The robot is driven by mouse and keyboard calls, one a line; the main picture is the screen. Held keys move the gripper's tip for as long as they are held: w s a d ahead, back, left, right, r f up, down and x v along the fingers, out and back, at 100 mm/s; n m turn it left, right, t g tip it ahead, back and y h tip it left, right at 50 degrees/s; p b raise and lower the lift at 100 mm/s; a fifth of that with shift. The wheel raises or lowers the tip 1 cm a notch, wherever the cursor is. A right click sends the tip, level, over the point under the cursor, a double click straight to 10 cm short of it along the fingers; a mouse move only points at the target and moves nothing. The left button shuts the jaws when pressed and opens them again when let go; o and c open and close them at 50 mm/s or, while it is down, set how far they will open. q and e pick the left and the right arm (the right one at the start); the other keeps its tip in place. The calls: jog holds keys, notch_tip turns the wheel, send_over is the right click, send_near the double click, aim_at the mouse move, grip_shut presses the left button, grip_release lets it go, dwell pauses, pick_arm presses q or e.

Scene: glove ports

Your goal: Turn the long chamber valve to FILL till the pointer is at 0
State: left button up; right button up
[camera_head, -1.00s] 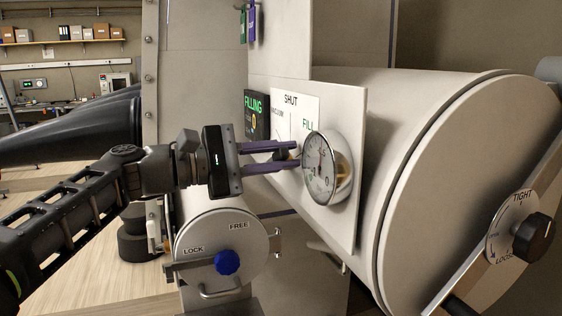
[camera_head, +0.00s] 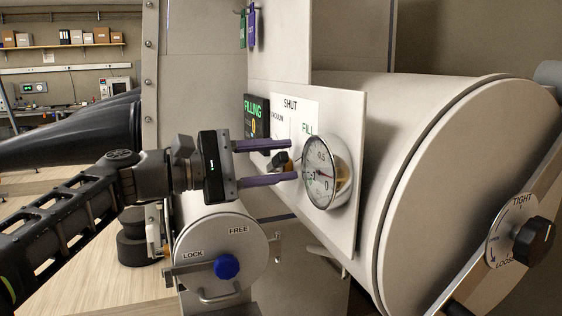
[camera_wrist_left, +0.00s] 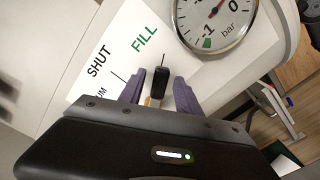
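The chamber valve is a small black knob (camera_head: 279,161) on the white panel, beside a label (camera_head: 304,112) reading SHUT, FILL and, partly hidden, VACUUM. In the left wrist view the knob (camera_wrist_left: 159,84) lines up with the tick on the FILL side. My left gripper (camera_head: 282,163) has its purple fingers apart, one on each side of the knob, with visible gaps. The round gauge (camera_head: 322,172) sits right of the knob. Its red needle points rightward near the 0; the exact reading is too small to tell. The gauge also shows in the left wrist view (camera_wrist_left: 207,16). My right gripper is out of view.
A FILLING sign (camera_head: 256,115) is left of the label. The long chamber's round door (camera_head: 470,190) carries a TIGHT/LOOSE knob (camera_head: 533,240) at right. A smaller LOCK/FREE door (camera_head: 222,245) with a blue knob (camera_head: 227,266) lies below my left gripper.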

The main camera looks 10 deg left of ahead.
pick_arm(q)
jog(key=v, duration=0.7)
jog(key=shift+b, duration=0.3)
jog(key=shift+a, duration=0.15)
dwell(3.2)
